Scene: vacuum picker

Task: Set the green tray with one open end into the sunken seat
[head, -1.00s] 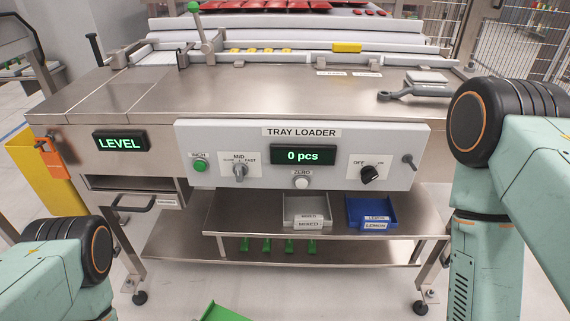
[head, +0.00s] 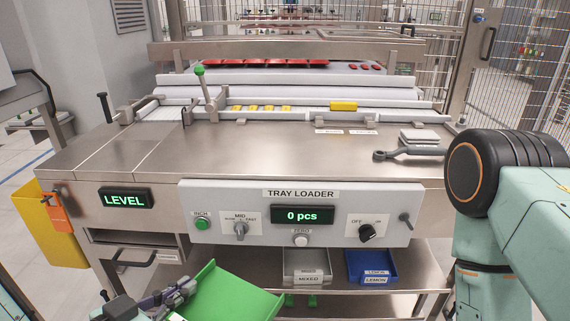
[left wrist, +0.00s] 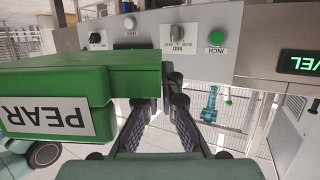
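The green tray (head: 232,292) is in front of the machine at the bottom of the head view, below the panel and tilted. In the left wrist view the tray (left wrist: 130,82) fills the left side, with a white PEAR label upside down. My left gripper (head: 172,298) is at its left side; in the left wrist view the fingers (left wrist: 167,98) close on its edge. The tray's open end is not clear. I cannot make out the sunken seat for certain; a pale strip with a green-knobbed lever (head: 204,95) runs along the back of the worktop. My right gripper is out of view.
The steel worktop (head: 290,150) is mostly clear. A grey handled tool (head: 405,152) lies at its right. The control panel (head: 345,200) faces me, with knobs sticking out. Grey (head: 305,262) and blue (head: 372,265) bins sit on the shelf below.

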